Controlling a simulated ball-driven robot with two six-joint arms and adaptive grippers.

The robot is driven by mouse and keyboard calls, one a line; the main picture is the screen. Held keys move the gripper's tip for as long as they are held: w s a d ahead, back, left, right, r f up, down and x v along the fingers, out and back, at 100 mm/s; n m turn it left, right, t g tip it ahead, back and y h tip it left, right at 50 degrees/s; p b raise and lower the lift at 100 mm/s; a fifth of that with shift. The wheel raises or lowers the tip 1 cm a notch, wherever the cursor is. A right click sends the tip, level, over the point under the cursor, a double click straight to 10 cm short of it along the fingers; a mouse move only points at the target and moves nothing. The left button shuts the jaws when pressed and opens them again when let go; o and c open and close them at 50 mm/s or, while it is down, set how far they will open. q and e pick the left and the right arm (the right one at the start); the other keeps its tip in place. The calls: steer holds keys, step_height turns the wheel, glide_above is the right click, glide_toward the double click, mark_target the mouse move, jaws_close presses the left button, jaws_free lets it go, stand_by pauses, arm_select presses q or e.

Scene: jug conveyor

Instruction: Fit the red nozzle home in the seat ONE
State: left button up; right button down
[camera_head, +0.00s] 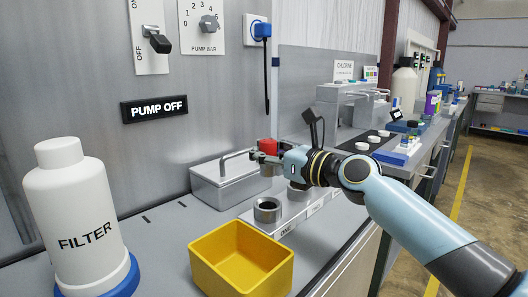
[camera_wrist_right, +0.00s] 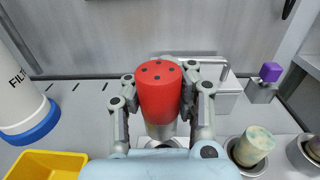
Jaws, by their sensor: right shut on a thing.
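The red nozzle (camera_head: 267,146) is upright in my right gripper (camera_head: 268,158), which is shut on it. Its red top with several dark holes and its grey lower part show between the two fingers of my right gripper (camera_wrist_right: 160,105) in the right wrist view, where the nozzle (camera_wrist_right: 160,92) hides much of what lies beneath. Seat ONE (camera_head: 267,210) is a dark-bored metal ring on a pale strip labelled ONE. It is empty in the head view, and the nozzle is above it with a visible gap. My left gripper is not in view.
A yellow bin (camera_head: 240,262) stands in front of the seat strip, and a white filter bottle (camera_head: 80,205) is at the left. A lidded metal box (camera_head: 230,183) stands behind the seats. In the wrist view a neighbouring seat holds a mottled plug (camera_wrist_right: 253,146).

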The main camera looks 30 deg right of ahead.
mark_target(261, 169)
step_height(261, 169, down, 4)
steer(key=b, duration=0.2)
steer(key=shift+b, duration=0.35)
steer(key=shift+f+b, duration=0.7)
steer(key=shift+f, duration=0.2)
steer(key=shift+p, duration=0.65)
stand_by(0.9)
steer(key=shift+f+b, duration=1.55)
steer(key=shift+f, duration=0.4)
steer(key=c, duration=1.1)
jaws_free()
